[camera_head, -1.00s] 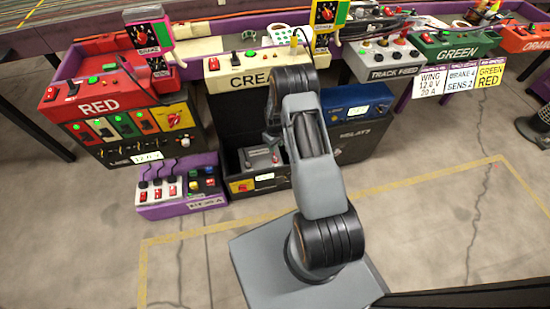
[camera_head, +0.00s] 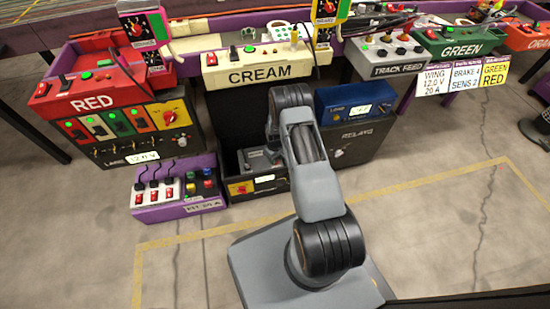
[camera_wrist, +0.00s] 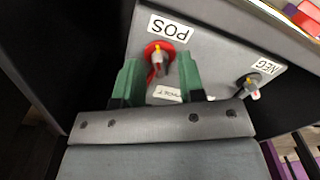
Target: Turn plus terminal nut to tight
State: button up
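The plus terminal, labelled POS (camera_wrist: 170,28), is on top of the grey battery (camera_wrist: 215,70) in the wrist view. It has a red round base with a small nut and post (camera_wrist: 157,57) at its middle. My gripper (camera_wrist: 159,66) has two green fingers, open, one on each side of the red terminal's lower part. I cannot tell whether they touch it. The minus terminal, labelled NEG (camera_wrist: 249,82), is to the right. In the head view the battery (camera_head: 260,160) sits in the low opening below the CREAM panel, and my arm hides the gripper.
A small label (camera_wrist: 167,93) lies near the plus terminal. The CREAM panel (camera_head: 215,75) overhangs the battery's dark bay. The blue relay box (camera_head: 330,112) stands close to the right, and a purple switch box (camera_head: 150,212) to the left. The floor in front is clear.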

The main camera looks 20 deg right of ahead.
grip_shut()
jog(key=shift+m, duration=0.3)
jog(key=m+b, duration=0.1)
jog(key=m, duration=0.3)
jog(key=shift+m, duration=0.4)
jog(key=m, duration=1.1)
jog(key=shift+m+b, duration=0.4)
jog(key=m, duration=0.6)
jog(key=shift+m, duration=0.6)
grip_release()
